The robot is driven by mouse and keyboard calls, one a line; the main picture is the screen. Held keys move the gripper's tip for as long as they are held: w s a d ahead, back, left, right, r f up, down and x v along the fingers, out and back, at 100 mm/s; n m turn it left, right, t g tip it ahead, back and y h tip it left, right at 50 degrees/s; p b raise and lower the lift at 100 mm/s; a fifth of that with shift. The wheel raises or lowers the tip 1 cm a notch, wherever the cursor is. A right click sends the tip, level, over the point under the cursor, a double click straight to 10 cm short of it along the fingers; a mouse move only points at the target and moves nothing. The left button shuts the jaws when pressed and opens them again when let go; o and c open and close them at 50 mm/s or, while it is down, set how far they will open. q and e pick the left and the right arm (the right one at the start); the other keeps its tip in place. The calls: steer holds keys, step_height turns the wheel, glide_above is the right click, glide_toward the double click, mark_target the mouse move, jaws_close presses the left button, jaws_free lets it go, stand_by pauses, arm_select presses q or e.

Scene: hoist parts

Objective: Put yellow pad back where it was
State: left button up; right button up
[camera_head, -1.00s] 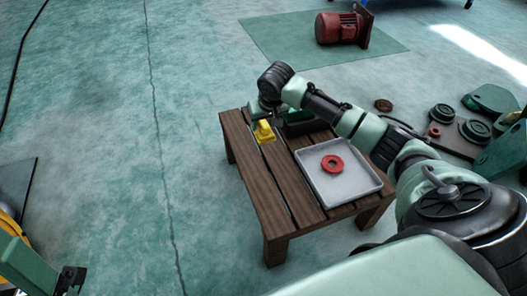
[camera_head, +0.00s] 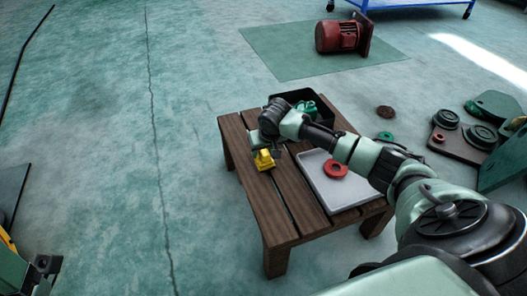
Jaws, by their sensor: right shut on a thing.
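The yellow pad (camera_head: 264,160) is over the left part of the wooden slatted table, just below my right gripper in the picture. My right gripper (camera_head: 265,151) is shut on the yellow pad; the arm hides part of the hold. I cannot tell whether the pad touches the slats or is held slightly above them. My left gripper (camera_head: 45,266) is at the lower left edge, far from the table, and its jaws are too cut off to judge.
The wooden table (camera_head: 262,205) holds a grey tray (camera_head: 335,198) with a red ring (camera_head: 336,168) and a black bin (camera_head: 284,97) with green parts. A red motor (camera_head: 338,36) lies on a green mat (camera_head: 275,55). The left front slats are clear.

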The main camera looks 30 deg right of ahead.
steer(key=o, duration=1.3)
steer(key=shift+f, duration=0.1)
